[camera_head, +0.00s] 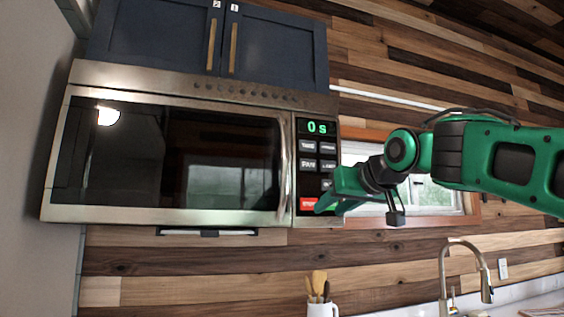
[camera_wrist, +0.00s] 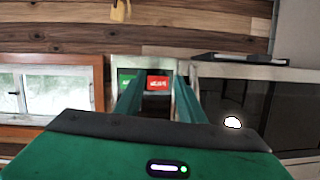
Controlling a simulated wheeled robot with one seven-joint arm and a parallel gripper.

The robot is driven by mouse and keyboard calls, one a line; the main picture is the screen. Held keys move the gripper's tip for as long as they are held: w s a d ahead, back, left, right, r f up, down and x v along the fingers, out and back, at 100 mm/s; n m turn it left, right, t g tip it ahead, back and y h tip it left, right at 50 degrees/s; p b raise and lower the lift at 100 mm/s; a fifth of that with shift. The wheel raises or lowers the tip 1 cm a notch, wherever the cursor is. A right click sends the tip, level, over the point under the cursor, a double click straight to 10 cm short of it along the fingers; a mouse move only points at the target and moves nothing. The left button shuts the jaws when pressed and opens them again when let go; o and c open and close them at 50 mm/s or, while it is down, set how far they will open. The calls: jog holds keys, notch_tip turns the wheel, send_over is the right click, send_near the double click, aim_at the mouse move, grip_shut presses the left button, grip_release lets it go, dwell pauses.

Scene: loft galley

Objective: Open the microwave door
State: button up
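The microwave (camera_head: 180,150) hangs under the cabinets, and its dark glass door (camera_head: 150,160) looks shut. A vertical silver handle (camera_head: 283,165) runs along the door's right edge. The keypad panel (camera_head: 307,185) beside it shows "0 s" and a red button (camera_head: 308,204). My green gripper (camera_head: 328,204) is in front of the keypad's lower right, to the right of the handle and apart from it. In the wrist view my gripper (camera_wrist: 158,84) has its two fingers spread, with nothing between them. The red button (camera_wrist: 157,83) shows between them, and the dark door (camera_wrist: 250,110) is at the right.
Dark blue cabinets (camera_head: 270,45) with brass handles are above the microwave. A window (camera_head: 425,195) is behind my arm. Below are a faucet (camera_head: 485,270) and a white mug of wooden utensils (camera_head: 322,309). A grey wall (camera_head: 35,130) stands at the left.

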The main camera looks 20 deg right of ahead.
aim_at(288, 152)
jog(key=s+a+r+n+t+y, duration=0.1)
jog(key=a+r+t, duration=0.15)
jog(key=r, duration=0.45)
jog(key=s+a+r+n+t+y, duration=0.1)
jog(key=a+r+y, duration=0.1)
jog(key=a+r, duration=0.35)
jog(key=shift+g, duration=0.25)
jog(key=x, duration=0.3)
jog(key=d+r+x, duration=0.1)
jog(key=x, duration=0.6)
jog(key=shift+w+d+r, duration=0.15)
jog(key=shift+w+r, duration=0.2)
jog(key=shift+w, duration=0.2)
grip_shut()
